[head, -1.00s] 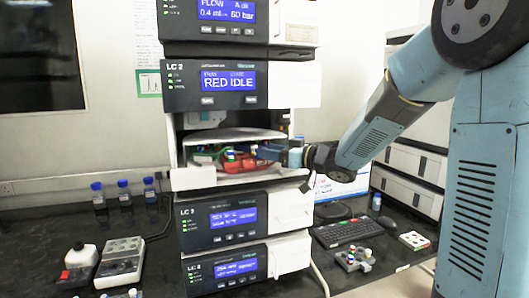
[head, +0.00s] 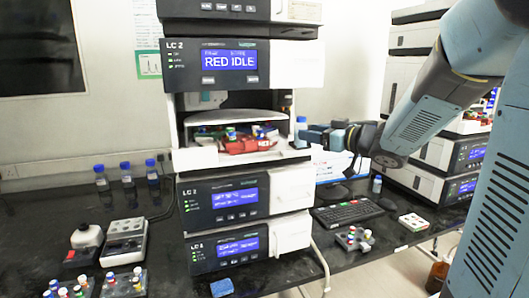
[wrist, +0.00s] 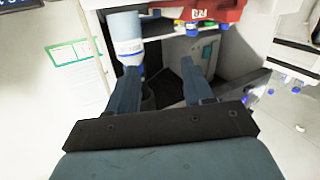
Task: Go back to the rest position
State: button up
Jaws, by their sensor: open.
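My gripper (head: 306,138) is open and empty, just right of the open compartment of the left instrument stack (head: 216,88). In the wrist view both fingers of my gripper (wrist: 158,75) stand apart with nothing between them. A red holder (head: 247,145) with coloured caps lies in the open compartment. The red holder (wrist: 215,10) also shows at the top of the wrist view, beyond the fingers. A pale blue-and-white cylinder (wrist: 126,38) shows just beyond the left fingertip in the wrist view.
A second instrument stack (head: 440,152) stands at right. A keyboard (head: 348,213) and a small rack of coloured caps (head: 354,240) lie on the black bench. Several blue-capped bottles (head: 127,180) stand at left. A blue block (head: 222,287) lies at the front.

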jog(key=s+d+m+h, duration=0.8)
jog(key=d+h, duration=0.2)
jog(key=h, duration=0.3)
jog(key=s+a+f+g, duration=0.2)
jog(key=s+f+g, duration=0.1)
jog(key=s, duration=0.6)
jog(key=s+a+f+m+g+y, duration=0.1)
jog(key=s+f+g, duration=0.2)
jog(key=s, duration=0.7)
jog(key=shift+a+f+m+g, duration=0.3)
jog(key=shift+a+g, duration=0.05)
jog(key=shift+g, duration=0.35)
